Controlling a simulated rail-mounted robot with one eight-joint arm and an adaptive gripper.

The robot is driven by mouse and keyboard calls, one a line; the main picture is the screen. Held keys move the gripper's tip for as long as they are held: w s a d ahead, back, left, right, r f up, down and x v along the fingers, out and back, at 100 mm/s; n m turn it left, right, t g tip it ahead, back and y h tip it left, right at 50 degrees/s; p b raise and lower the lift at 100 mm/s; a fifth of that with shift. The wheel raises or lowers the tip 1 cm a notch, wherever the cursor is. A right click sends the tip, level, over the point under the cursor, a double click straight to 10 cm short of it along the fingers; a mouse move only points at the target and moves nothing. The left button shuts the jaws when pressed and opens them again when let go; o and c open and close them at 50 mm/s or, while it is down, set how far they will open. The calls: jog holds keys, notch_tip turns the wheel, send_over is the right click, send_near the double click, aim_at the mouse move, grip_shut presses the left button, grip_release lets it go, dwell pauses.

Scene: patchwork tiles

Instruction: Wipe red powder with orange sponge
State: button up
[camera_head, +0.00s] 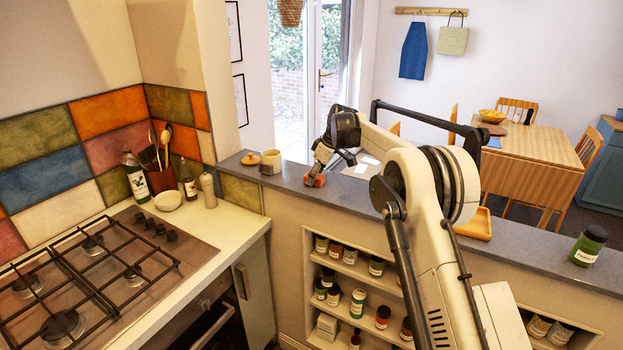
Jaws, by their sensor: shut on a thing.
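My gripper (317,173) is at the far part of the grey counter ledge (290,187), pointing down. It is shut on the orange sponge (312,180), a small orange block low at the ledge surface. I cannot tell whether the sponge touches the ledge. No red powder can be made out; the gripper and arm hide part of the ledge around the sponge.
A mug (270,162) and a small orange-brown round thing (250,158) stand left of the gripper. A gas hob (150,235) is at left. Shelves of jars (362,252) lie below the ledge.

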jog(key=shift+w+d+p, duration=0.2)
jog(key=shift+w+p, duration=0.1)
jog(key=shift+w, duration=0.45)
jog(key=w+p, duration=0.1)
jog(key=w+d, duration=0.1)
jog(key=w+p, duration=0.1)
jog(key=shift+w+d+r+p, duration=0.1)
jog(key=shift+d+r+p, duration=0.1)
jog(key=shift+d+p, duration=0.15)
notch_tip(320, 180, up, 3)
jog(key=shift+r+p, duration=0.1)
jog(key=shift+p, duration=0.4)
jog(key=shift+r+p, duration=0.45)
jog(key=shift+r, duration=0.2)
jog(key=shift+r+p, duration=1)
jog(key=shift+r, duration=0.6)
